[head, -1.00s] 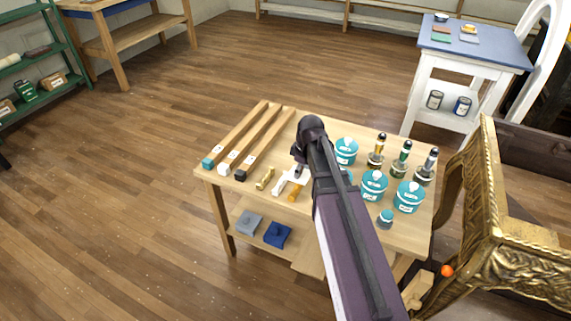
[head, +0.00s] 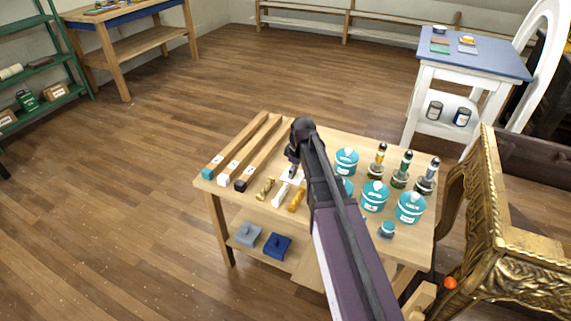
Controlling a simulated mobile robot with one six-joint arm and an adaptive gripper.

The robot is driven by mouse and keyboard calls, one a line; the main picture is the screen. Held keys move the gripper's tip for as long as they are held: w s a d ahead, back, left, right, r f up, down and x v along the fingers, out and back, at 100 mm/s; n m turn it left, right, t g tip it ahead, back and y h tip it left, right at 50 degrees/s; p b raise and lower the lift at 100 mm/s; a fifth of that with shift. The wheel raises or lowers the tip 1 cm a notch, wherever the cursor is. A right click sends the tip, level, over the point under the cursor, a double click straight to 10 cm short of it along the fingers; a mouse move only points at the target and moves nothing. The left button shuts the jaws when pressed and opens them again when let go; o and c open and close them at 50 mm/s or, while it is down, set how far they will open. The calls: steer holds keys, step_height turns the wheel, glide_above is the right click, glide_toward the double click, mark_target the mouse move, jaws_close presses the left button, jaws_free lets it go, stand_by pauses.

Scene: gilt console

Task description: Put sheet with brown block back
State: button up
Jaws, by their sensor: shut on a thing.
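My gripper (head: 292,170) points down over the middle of the wooden worktable (head: 330,142), by a small white piece and the row of brush-like tools. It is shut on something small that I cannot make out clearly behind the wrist. No sheet with a brown block can be clearly identified. A grey sheet with a block (head: 248,235) and a blue sheet with a block (head: 277,246) lie on the table's lower shelf. Small flat sheets, including a green one (head: 439,49) and one with an orange-yellow block (head: 467,40), lie on the far blue-topped table (head: 480,62).
Three long wooden bars (head: 243,150) lie at the worktable's left. Brass, white and orange tools (head: 297,200) lie beside the gripper. Teal jars (head: 375,196) and dropper bottles (head: 400,170) crowd the right. A gilt console (head: 490,220) stands close at right. Floor at left is clear.

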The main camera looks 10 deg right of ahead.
glide_above(284, 168)
steer(key=shift+s+d+f+b, duration=0.1)
steer(key=shift+d+f+b, duration=0.1)
steer(key=shift+f+b, duration=0.25)
steer(key=shift+f+b, duration=1.7)
steer(key=shift+f, duration=0.1)
steer(key=shift+f, duration=0.15)
steer(key=o, duration=1)
steer(key=shift+r, duration=0.2)
steer(key=r+p, duration=0.4)
steer(key=d+r+p, duration=0.1)
steer(key=r+p, duration=0.3)
steer(key=s+r+p, duration=0.1)
steer(key=r+p, duration=0.2)
steer(key=p, duration=0.1)
steer(key=shift+s+d+r, duration=0.1)
steer(key=shift+d+r, duration=0.1)
steer(key=shift+r, duration=0.2)
